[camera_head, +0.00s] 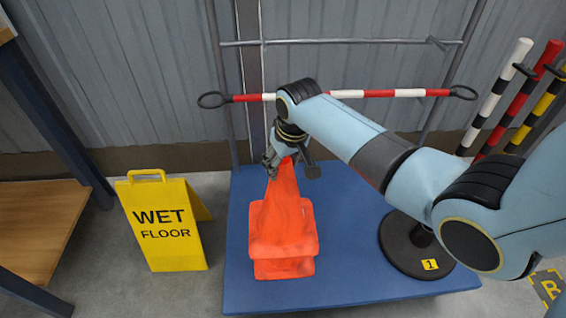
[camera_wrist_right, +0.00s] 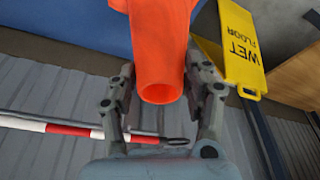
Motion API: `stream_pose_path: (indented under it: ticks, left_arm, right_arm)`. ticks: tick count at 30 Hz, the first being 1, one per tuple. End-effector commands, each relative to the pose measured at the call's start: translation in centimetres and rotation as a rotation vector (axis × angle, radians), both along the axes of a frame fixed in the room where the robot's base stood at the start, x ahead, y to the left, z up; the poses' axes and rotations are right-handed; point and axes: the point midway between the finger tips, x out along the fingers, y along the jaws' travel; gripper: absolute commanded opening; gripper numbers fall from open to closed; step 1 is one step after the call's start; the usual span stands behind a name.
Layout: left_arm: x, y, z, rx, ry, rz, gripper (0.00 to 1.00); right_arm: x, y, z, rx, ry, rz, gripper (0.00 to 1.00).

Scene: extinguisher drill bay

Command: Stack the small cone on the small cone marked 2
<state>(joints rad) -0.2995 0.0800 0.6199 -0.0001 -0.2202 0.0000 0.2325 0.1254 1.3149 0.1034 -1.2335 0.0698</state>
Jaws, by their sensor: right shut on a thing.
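An orange cone (camera_head: 283,222) is upright on the blue platform (camera_head: 350,205). A second orange cone (camera_head: 284,268) shows below it only as a base edge, with the upper cone sitting over it, slightly offset. I cannot see a 2 on either cone. My right gripper (camera_head: 285,160) is shut on the top of the upper cone from above and behind. In the right wrist view the held cone's open tip (camera_wrist_right: 160,93) lies between the two fingers (camera_wrist_right: 163,76). My left gripper is not in view.
A yellow wet floor sign (camera_head: 163,225) stands left of the platform. A round dark base marked 1 (camera_head: 412,250) is right of the cones. A red and white bar (camera_head: 350,94) crosses behind. Striped posts (camera_head: 497,95) stand at the right. The platform's left front is clear.

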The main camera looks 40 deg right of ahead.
Motion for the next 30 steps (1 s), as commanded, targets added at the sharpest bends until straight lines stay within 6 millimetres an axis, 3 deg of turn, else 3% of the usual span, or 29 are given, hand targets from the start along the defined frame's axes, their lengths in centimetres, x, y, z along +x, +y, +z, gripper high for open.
stream_pose_path:
  ticks: [30]
  left_arm:
    - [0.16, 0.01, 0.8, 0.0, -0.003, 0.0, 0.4]
  right_arm:
    - [-0.09, -0.16, 0.05, -0.006, 0.0, 0.0, 0.0]
